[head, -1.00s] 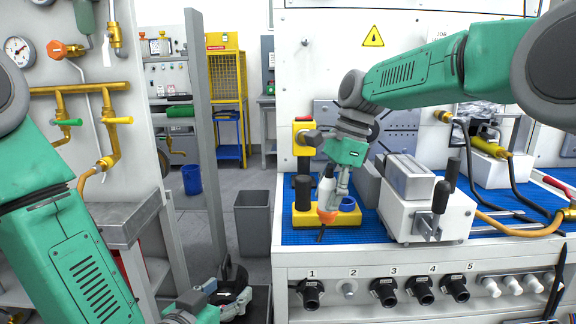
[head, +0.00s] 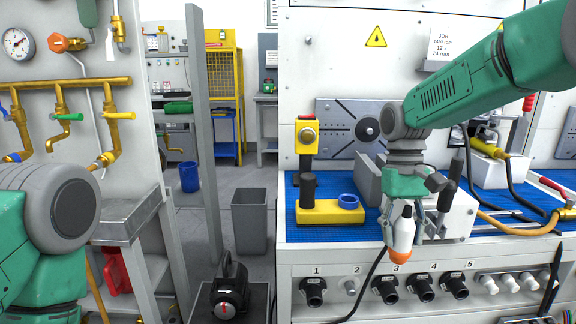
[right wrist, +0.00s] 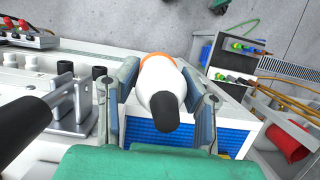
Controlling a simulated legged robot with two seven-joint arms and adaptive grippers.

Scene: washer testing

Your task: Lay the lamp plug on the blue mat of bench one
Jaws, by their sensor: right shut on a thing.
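My right gripper (head: 405,238) is shut on a white piece with an orange end (head: 401,245), which I take for the lamp plug. It points down in front of the bench's front edge, above the numbered sockets. In the right wrist view the plug (right wrist: 160,82) sits between both fingers, its black end towards the camera and its orange band away. The blue mat (head: 330,235) covers the bench top behind it and also shows in the right wrist view (right wrist: 150,138). A thin black cord (head: 366,290) hangs down to the left of the plug. My left gripper is out of view.
A white fixture (head: 450,217) stands behind my right gripper. Hoses lie at right. The mat's front strip is bare between the block and the gripper.

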